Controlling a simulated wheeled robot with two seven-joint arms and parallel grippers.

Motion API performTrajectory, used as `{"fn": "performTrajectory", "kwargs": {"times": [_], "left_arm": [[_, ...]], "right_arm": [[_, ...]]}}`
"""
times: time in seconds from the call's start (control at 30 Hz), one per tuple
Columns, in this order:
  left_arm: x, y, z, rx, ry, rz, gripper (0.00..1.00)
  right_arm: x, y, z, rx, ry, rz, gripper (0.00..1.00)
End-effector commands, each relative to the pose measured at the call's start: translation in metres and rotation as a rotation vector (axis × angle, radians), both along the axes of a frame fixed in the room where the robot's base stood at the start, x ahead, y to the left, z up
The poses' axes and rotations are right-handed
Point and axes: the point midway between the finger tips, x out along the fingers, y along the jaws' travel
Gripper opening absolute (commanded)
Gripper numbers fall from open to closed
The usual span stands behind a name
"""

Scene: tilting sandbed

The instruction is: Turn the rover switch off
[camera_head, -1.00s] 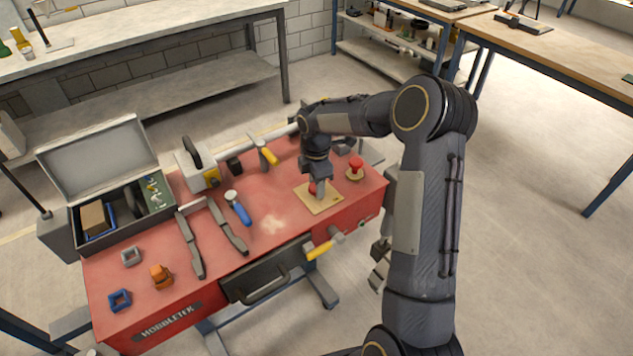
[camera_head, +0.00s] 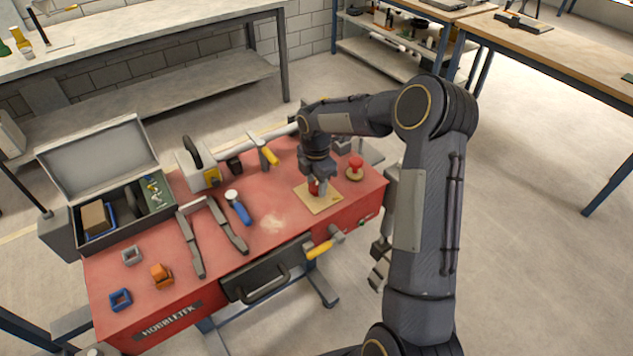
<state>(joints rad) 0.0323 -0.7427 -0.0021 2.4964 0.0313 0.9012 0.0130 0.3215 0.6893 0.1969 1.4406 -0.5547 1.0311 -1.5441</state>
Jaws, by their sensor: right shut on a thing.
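A square tan plate (camera_head: 322,204) lies on the right part of the red workbench top (camera_head: 275,195). A small red switch-like part (camera_head: 314,188) stands on this plate. My right gripper (camera_head: 318,187) points down over the plate, with its fingers shut on the red part. The fingers partly hide it, so I cannot tell its switch position. A second red knob (camera_head: 355,166) on a round tan base stands apart, just right of the gripper. My left gripper is out of view.
An open grey toolbox (camera_head: 78,236) stands at the bench's left end. A yellow-handled tool (camera_head: 268,155) lies behind.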

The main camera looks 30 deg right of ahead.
Motion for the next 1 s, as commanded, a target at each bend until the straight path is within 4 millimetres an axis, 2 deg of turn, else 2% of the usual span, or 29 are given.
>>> {"fn": "performTrajectory", "kwargs": {"times": [0.03, 0.2, 0.53, 1.0], "left_arm": [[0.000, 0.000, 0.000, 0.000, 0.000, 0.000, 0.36], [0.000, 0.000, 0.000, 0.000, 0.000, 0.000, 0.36], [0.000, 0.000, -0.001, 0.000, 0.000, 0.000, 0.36], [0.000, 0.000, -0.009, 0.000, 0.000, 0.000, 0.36]], "right_arm": [[0.001, 0.000, 0.001, -0.002, -0.003, 0.002, 0.41], [0.001, 0.000, 0.001, -0.001, -0.002, 0.001, 0.61], [0.001, 0.000, 0.004, -0.001, -0.002, 0.000, 0.61], [0.001, 0.000, 0.073, -0.002, -0.004, 0.001, 0.61]]}}
